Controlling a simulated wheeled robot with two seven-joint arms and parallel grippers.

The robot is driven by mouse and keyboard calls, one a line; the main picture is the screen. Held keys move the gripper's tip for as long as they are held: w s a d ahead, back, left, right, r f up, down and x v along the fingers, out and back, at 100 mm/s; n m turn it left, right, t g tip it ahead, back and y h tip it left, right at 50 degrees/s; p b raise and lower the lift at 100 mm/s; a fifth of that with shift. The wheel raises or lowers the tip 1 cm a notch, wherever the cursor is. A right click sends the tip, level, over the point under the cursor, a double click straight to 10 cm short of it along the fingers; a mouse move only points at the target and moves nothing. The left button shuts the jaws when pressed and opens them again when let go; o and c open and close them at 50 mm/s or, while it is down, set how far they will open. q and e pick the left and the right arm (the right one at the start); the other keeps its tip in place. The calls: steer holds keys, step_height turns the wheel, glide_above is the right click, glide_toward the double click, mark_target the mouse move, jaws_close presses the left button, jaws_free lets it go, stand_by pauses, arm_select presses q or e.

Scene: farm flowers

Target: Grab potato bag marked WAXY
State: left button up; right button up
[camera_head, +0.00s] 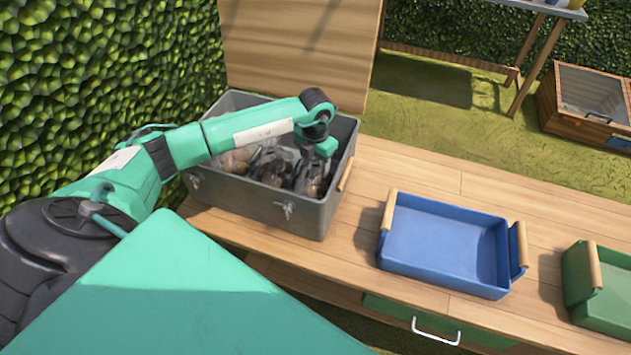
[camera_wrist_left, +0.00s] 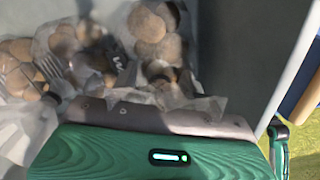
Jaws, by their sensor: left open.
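Clear bags of potatoes (camera_head: 273,170) lie in a grey metal box (camera_head: 262,211) on the wooden bench. My left gripper (camera_head: 312,176) reaches down into the right part of the box, open, among the bags; its fingertips are hard to make out. In the left wrist view, a potato bag (camera_wrist_left: 152,28) lies at the top middle and another bag (camera_wrist_left: 22,70) at the left. A dark tag with a pale mark (camera_wrist_left: 121,62) shows between them; I cannot read a full word. My right gripper is not in view.
Bare bench (camera_head: 415,170) lies behind the blue tray. A hedge (camera_head: 100,70) stands at left.

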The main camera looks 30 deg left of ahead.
arm_select(q)
steer(key=shift+f, duration=0.1)
jaws_close()
stand_by(0.4)
